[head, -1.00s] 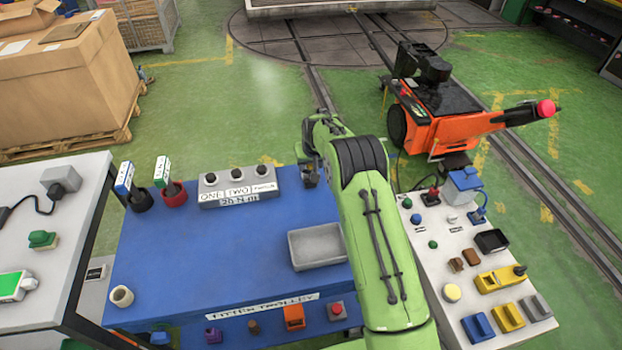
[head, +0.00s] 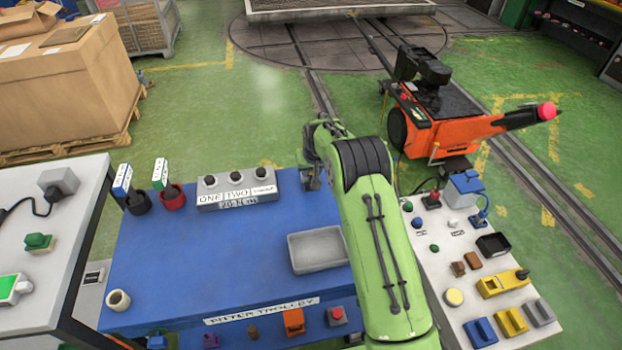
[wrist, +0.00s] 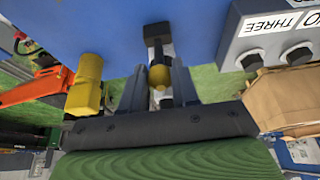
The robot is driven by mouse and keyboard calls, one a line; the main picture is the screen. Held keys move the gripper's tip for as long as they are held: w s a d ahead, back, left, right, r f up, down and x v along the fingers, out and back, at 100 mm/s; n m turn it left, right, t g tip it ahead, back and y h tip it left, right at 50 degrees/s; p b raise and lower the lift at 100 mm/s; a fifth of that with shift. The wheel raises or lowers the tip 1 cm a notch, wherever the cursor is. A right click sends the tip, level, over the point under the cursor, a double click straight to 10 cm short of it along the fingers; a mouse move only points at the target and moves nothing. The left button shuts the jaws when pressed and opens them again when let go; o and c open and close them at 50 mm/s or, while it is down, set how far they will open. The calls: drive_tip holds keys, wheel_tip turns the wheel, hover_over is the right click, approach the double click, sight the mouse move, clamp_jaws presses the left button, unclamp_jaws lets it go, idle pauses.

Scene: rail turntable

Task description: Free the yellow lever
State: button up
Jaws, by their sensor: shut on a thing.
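In the wrist view, a round yellow knob (wrist: 159,76), which looks like the lever's end, sits between the two dark fingers of my gripper (wrist: 159,82). The gripper is shut on it. A dark bracket (wrist: 157,36) is at the knob's far side, against the blue trolley top. The lever's shaft is mostly hidden, so I cannot tell how it is seated.
A grey box labelled ONE, TWO and THREE (head: 236,198) stands left of my gripper on the blue trolley (head: 180,260). A grey tray (head: 318,252) lies nearer. A white table (head: 449,260) with several small parts is right. An orange machine (head: 450,130) stands behind it.

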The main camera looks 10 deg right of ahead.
drive_tip(key=shift+s+f, duration=0.15)
drive_tip(key=shift+s, duration=0.1)
drive_tip(key=shift+s+f+b, duration=0.2)
drive_tip(key=shift+s+b, duration=0.45)
drive_tip(key=shift+s, duration=0.15)
drive_tip(key=shift+f, duration=0.1)
drive_tip(key=shift+s+f+b, duration=0.3)
drive_tip(key=shift+s+b, duration=0.45)
drive_tip(key=shift+s+f+b, duration=0.55)
drive_tip(key=shift+s+b, duration=0.05)
drive_tip(key=shift+b, duration=0.2)
drive_tip(key=shift+s+f+b, duration=0.5)
drive_tip(key=shift+f+b, duration=0.1)
drive_tip(key=shift+b, duration=0.2)
drive_tip(key=shift+f, duration=0.1)
